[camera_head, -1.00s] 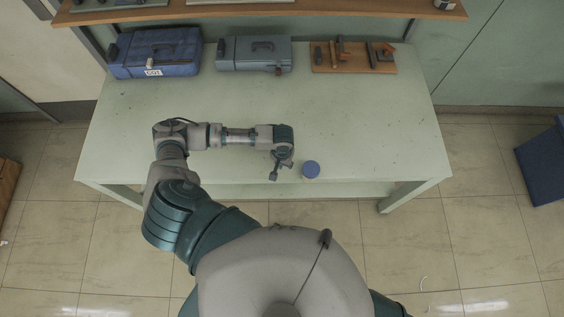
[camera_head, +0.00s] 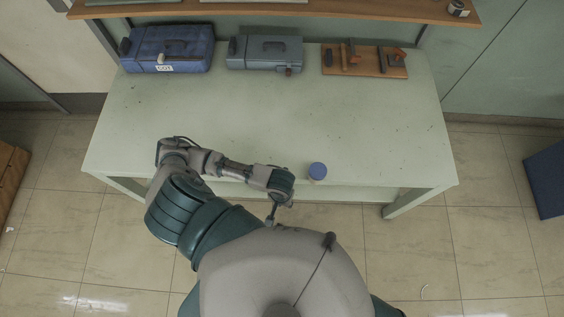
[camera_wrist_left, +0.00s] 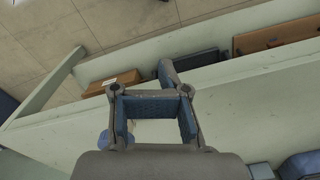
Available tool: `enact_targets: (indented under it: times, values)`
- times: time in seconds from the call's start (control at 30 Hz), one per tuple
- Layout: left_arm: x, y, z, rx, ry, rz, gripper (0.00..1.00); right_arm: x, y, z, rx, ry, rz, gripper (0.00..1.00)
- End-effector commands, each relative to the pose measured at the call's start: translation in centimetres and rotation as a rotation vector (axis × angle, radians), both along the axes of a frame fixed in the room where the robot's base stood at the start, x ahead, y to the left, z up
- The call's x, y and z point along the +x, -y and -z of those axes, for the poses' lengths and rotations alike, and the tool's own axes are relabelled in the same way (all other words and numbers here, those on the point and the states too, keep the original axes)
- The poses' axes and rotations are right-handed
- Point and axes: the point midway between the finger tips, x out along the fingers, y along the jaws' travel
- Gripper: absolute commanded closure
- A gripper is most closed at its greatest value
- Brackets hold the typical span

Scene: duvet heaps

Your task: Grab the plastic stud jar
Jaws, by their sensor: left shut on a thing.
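The plastic stud jar (camera_head: 317,171) has a round blue lid and stands on the table (camera_head: 230,125) near its front edge. My left gripper (camera_head: 271,218) is past that edge, left of the jar and closer to my body, apart from it. In the left wrist view its bent, blue-padded fingers (camera_wrist_left: 152,118) stand apart with a gap through which pale green surface shows. I see no object between them and cannot tell how far they are closed. My right gripper is out of view.
A blue toolbox (camera_head: 180,45), a grey toolbox (camera_head: 265,52) and a wooden board with tools (camera_head: 364,70) stand along the back. A wooden shelf (camera_head: 300,13) is above them.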

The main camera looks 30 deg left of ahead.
Motion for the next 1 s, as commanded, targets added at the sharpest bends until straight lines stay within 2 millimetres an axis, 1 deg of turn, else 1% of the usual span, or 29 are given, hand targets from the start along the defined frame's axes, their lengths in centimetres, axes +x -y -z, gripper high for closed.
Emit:
enact_targets:
  times: [0.13, 0.2, 0.27, 0.3, 0.37, 0.4, 0.43, 0.47, 0.67, 0.77, 0.87, 1.0]
  values:
    - [0.0, 0.0, 0.0, 0.0, 0.0, 0.0, 1.0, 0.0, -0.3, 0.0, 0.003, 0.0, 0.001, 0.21]
    - [0.0, 0.0, 0.0, 0.0, 0.0, 0.0, 0.79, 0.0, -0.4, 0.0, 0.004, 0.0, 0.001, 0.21]
    - [0.0, 0.0, 0.0, 0.0, 0.0, 0.0, 0.64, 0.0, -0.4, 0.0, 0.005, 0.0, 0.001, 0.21]
    - [0.0, 0.0, 0.0, 0.0, 0.0, 0.0, 0.54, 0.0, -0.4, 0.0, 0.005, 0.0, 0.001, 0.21]
    - [0.0, 0.0, 0.0, 0.0, 0.0, 0.0, 0.39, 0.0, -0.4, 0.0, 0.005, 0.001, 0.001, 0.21]
    - [0.0, 0.0, 0.0, 0.0, 0.0, 0.0, 0.29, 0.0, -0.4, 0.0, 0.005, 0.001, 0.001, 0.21]
    - [0.0, 0.0, 0.0, 0.0, 0.0, 0.0, 0.22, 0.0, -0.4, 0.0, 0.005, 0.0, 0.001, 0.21]
    - [0.0, 0.0, 0.0, 0.0, 0.0, 0.0, 0.2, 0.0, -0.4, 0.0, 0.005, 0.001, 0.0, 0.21]
    - [0.0, 0.0, 0.0, 0.0, 0.0, 0.0, 0.2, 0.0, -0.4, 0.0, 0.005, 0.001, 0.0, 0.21]
    - [0.0, 0.0, -0.1, -0.001, 0.0, 0.0, 0.2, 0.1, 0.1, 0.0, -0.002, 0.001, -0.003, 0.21]
    - [0.1, 0.0, -0.9, -0.002, 0.001, 0.001, 0.2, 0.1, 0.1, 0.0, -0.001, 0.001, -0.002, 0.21]
    - [0.1, 0.0, -3.3, -0.004, 0.003, 0.0, 0.2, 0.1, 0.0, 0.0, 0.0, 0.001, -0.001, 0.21]
